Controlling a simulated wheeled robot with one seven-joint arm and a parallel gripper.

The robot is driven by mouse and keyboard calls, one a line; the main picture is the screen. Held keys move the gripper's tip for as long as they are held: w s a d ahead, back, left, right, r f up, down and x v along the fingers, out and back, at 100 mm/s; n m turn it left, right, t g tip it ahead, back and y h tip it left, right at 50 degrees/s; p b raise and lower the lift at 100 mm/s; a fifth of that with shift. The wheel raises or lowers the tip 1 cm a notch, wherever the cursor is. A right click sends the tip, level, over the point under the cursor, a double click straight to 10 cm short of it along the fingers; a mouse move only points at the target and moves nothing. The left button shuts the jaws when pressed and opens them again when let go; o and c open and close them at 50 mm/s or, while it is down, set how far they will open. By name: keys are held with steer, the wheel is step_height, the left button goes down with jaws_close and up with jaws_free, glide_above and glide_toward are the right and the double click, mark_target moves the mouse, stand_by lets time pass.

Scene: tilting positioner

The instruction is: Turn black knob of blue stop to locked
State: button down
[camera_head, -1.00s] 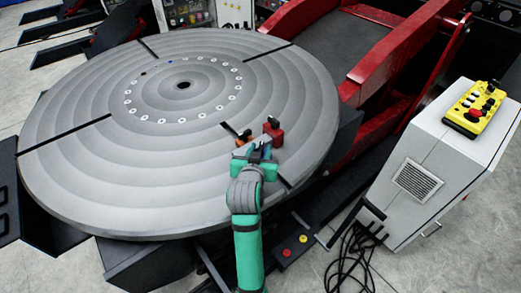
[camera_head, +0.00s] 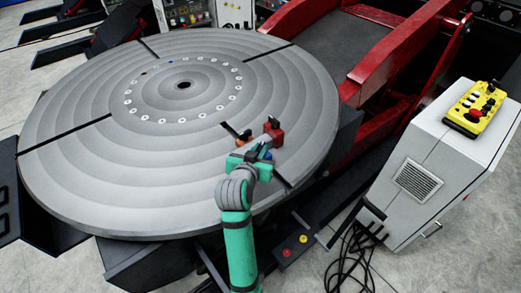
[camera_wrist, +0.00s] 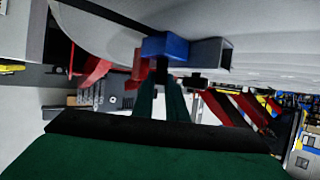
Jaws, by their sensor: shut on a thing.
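The blue stop (camera_wrist: 165,46) hangs at the upper middle of the wrist view, with its black knob (camera_wrist: 162,72) on the side facing me. My gripper (camera_wrist: 162,88) has its two green fingers closed around this knob. In the head view, my gripper (camera_head: 257,160) is at the front right of the round table (camera_head: 90,130). It hides most of the blue stop (camera_head: 265,155) there. The knob's turn angle and any lock mark cannot be made out.
A grey square piece (camera_wrist: 212,52) sits beside the blue stop. An orange stop (camera_head: 243,140) and a red stop (camera_head: 273,130) stand close by on the table. A white cabinet (camera_head: 440,160) with a yellow control box (camera_head: 475,107) stands to the right.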

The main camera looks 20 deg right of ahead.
steer(key=m+g+h, duration=0.3)
steer(key=w+m+g+h, duration=0.1)
steer(key=m, duration=0.1)
steer(key=shift+a+h, duration=0.3)
steer(key=shift+a, duration=0.1)
steer(key=shift+m+g+h, duration=0.4)
steer(key=shift+m+g, duration=0.7)
steer(key=shift+g, duration=0.1)
steer(key=c, duration=1.8)
jaws_free()
steer(key=shift+o, duration=0.2)
steer(key=v, duration=1.1)
steer(key=shift+w, duration=0.15)
steer(key=shift+f, duration=0.1)
